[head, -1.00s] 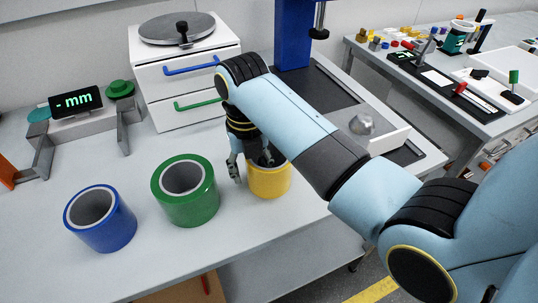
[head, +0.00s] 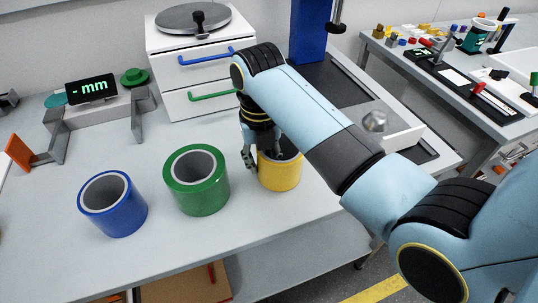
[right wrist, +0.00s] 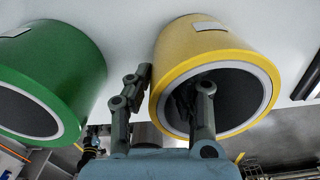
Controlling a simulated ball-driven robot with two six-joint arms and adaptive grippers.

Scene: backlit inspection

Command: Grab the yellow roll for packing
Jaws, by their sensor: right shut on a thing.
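The yellow roll (head: 281,176) stands upright on the white bench at the right end of a row of three rolls. My right gripper (head: 262,160) comes down over its left side, with one finger outside the wall and the other inside the hollow core. In the right wrist view the yellow roll (right wrist: 215,52) shows its open end, and the right gripper (right wrist: 172,82) has its fingers on either side of the wall. It is shut on that wall. The far finger is partly hidden inside the core. My left gripper is not in view.
A green roll (head: 197,196) stands close left of the yellow one, and a blue roll (head: 118,216) farther left. A white drawer unit (head: 185,88) and a digital display (head: 91,90) stand behind. A second bench (head: 440,85) with small parts lies right.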

